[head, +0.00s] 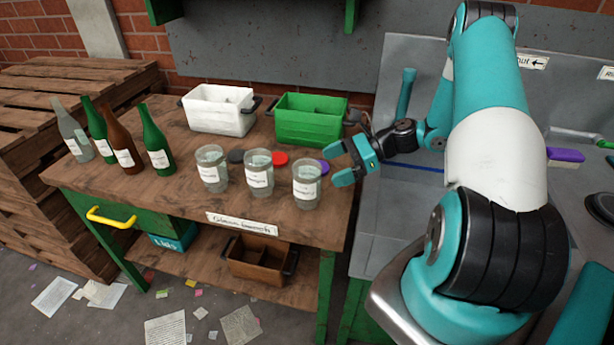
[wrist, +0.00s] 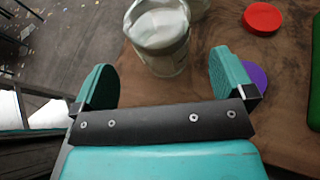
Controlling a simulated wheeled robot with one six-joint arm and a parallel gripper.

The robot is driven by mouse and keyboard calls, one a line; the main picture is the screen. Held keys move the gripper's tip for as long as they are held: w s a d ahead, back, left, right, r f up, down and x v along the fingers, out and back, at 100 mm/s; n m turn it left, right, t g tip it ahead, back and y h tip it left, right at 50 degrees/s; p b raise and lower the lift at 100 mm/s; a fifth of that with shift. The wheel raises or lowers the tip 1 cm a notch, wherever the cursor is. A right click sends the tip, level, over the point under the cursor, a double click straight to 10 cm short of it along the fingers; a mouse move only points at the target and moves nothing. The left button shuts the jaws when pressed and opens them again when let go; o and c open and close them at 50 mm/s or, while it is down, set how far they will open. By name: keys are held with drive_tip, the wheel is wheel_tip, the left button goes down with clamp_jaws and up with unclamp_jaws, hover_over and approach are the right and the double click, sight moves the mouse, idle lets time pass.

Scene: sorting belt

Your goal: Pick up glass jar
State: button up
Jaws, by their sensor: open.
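Three glass jars with white labels stand upright in a row on the wooden bench: a left jar (head: 211,170), a middle jar (head: 259,173) and a right jar (head: 307,184). My gripper (head: 343,165) is open and empty, just right of the right jar and apart from it. In the wrist view, my gripper (wrist: 165,82) has its fingers spread wide, with a jar (wrist: 160,42) ahead, between the line of the two fingertips.
Red (head: 280,158), dark (head: 236,156) and purple (head: 324,167) lids lie behind the jars. A white crate (head: 217,118) and a green crate (head: 309,129) stand at the back. Several bottles (head: 124,138) stand at the left. Bare wood (head: 190,197) lies left of the jars.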

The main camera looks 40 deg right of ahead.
sight(314, 176)
drive_tip(key=x, duration=0.3)
drive_tip(key=f+p+x, duration=0.1)
drive_tip(key=x, duration=0.2)
drive_tip(key=shift+c, duration=0.5)
drive_tip(key=c, duration=1)
drive_tip(key=shift+o, duration=0.2)
drive_tip(key=shift+r, duration=0.1)
